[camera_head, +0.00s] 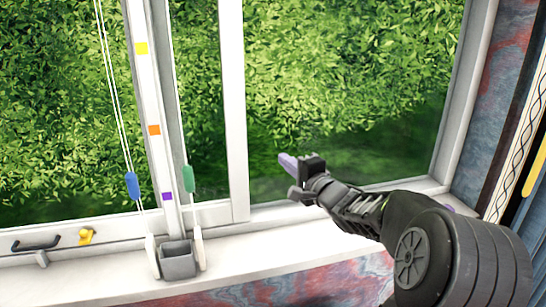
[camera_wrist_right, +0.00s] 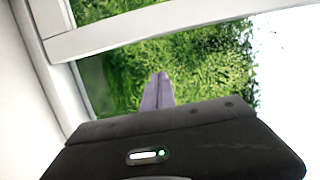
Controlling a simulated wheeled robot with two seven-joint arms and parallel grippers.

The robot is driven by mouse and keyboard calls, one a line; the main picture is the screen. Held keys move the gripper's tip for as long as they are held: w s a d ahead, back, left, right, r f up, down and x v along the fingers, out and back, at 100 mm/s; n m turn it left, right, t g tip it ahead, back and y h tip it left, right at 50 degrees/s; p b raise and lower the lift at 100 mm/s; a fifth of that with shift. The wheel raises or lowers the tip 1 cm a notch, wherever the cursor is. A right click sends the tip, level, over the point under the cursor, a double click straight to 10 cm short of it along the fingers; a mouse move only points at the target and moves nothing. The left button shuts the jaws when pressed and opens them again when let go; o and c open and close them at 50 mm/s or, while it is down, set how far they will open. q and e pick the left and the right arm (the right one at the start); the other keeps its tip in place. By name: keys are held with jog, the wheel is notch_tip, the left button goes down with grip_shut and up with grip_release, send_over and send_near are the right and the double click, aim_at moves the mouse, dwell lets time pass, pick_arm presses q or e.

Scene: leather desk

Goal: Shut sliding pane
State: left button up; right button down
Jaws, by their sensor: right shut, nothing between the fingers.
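The white-framed sliding pane (camera_head: 236,110) stands in the window, its upright edge left of my right gripper. To the right of that edge the greenery shows through the opening between it and the right window frame (camera_head: 462,100). My right gripper (camera_head: 284,158) is shut and empty, in front of the opening, a little right of the pane's edge and apart from it as far as I can see. In the right wrist view its purple fingertips (camera_wrist_right: 160,84) are together against the greenery, with a white frame bar (camera_wrist_right: 150,28) beyond. My left gripper is not in view.
A small grey box (camera_head: 178,262) sits on the white sill (camera_head: 270,248). Cords with a blue pull (camera_head: 132,186) and a green pull (camera_head: 188,178) hang nearby. A dark handle (camera_head: 36,243) and yellow latch (camera_head: 86,237) are at the lower left. The right sill is partly behind my arm.

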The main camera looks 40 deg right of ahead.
jog(key=w+a+p, duration=0.1)
jog(key=w+p, duration=0.1)
jog(key=w, duration=0.9)
jog(key=shift+a, duration=0.1)
